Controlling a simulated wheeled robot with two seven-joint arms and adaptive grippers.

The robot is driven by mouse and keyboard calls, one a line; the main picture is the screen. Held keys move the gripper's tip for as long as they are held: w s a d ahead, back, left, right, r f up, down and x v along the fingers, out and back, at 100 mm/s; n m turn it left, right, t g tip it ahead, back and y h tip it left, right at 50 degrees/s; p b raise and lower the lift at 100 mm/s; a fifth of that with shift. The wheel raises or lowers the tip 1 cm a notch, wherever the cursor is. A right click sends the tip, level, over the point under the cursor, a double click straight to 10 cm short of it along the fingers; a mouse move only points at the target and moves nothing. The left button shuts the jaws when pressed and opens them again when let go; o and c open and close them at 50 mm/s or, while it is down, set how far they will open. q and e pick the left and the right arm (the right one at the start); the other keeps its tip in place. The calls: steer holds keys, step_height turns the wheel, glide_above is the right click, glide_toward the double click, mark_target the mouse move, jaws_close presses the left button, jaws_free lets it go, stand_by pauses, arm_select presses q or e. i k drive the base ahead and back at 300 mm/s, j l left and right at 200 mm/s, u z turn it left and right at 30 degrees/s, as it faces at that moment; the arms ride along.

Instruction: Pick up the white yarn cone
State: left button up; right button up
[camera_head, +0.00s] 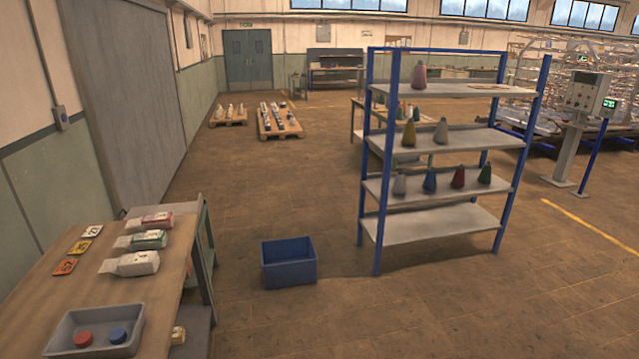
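A blue-framed shelf rack (430,229) stands right of centre, some distance away. A pale, whitish cone (400,184) stands upright at the left end of its third shelf from the top. Another pale, greyish-white cone (441,131) stands upright on the second shelf, right of a yellow cone (409,133). I cannot tell for sure which of the two pale cones is the white one. Neither of my grippers is in view.
Blue (429,181), red (458,177) and green (485,173) cones share the third shelf; a pink cone (419,75) is on top. A blue crate (289,263) sits on the floor left of the rack. A workbench (40,300) fills the lower left. Floor before the rack is clear.

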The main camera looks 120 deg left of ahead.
mark_target(398, 186)
steer(key=u, duration=2.15)
steer(key=l+u, duration=0.25)
steer(key=u, duration=0.25)
steer(key=i+l+u, duration=0.1)
steer(key=l+u, duration=0.15)
steer(key=u, duration=0.25)
steer(key=l+u, duration=0.25)
steer(key=u, duration=0.25)
